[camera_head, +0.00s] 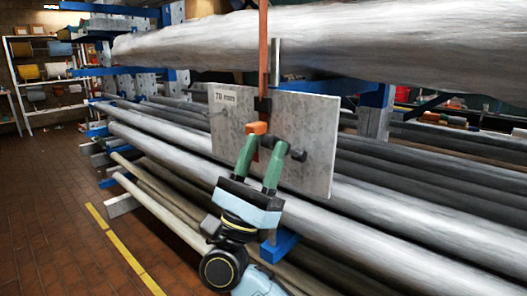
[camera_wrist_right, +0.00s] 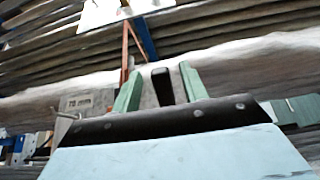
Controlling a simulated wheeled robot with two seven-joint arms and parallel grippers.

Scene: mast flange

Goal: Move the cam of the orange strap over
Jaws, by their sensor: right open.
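The orange strap (camera_head: 263,50) hangs down in front of a grey plate marked "70 mm" (camera_head: 310,125). It also shows in the wrist view (camera_wrist_right: 125,52). A black buckle (camera_head: 262,104) sits on the strap, with an orange cam (camera_head: 257,128) just below it. My right gripper (camera_head: 262,155) has green fingers, spread apart, with their tips just below the cam. In the wrist view a dark bar-like part (camera_wrist_right: 162,85) shows between the fingers (camera_wrist_right: 157,88); I cannot tell whether they touch it. My left gripper is not in view.
A black knob (camera_head: 297,155) sticks out beside the right finger. A thick pale pole (camera_head: 400,40) lies above, and several long poles lie on the blue rack below. Shelves (camera_head: 45,75) stand far left. The brick floor (camera_head: 50,220) at left is clear.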

